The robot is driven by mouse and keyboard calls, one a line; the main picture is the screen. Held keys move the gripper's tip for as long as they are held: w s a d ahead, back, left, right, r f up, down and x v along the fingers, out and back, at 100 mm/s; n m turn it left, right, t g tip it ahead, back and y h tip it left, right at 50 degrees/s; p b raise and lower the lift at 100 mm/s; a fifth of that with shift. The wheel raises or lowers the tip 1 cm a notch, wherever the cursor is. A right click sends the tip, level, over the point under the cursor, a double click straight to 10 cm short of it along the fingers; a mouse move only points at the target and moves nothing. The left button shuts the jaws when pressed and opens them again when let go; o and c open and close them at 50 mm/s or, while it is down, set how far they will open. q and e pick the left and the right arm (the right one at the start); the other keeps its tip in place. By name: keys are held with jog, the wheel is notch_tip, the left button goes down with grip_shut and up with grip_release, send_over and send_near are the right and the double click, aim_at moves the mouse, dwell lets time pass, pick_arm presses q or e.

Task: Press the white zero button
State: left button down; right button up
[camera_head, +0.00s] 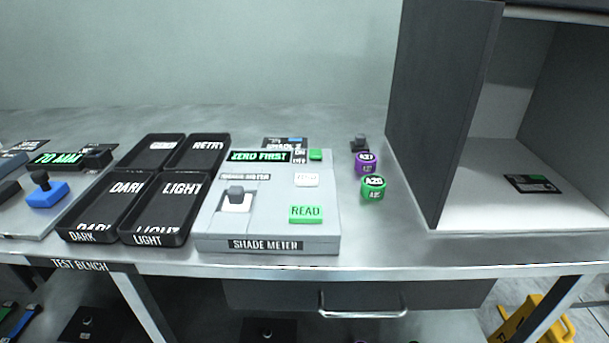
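The shade meter (268,225) is a light grey box on the metal bench, with "SHADE METER" on its front. The white zero button (306,180) sits on its upper right face; its lettering is too small to read surely. A green "READ" button (306,214) lies below it. The black display (259,156) shows "ZERO FIRST" in green. A small green button or lamp (316,155) is right of the display. A dark knob (236,194) stands in a white recess at the left. Neither of my grippers is in view.
Black trays marked DARK (97,237) and LIGHT (150,240) stand left of the meter. Purple (366,163) and green (373,188) labelled spools stand to its right. A dark open booth (435,110) rises further right. The air above the meter is clear.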

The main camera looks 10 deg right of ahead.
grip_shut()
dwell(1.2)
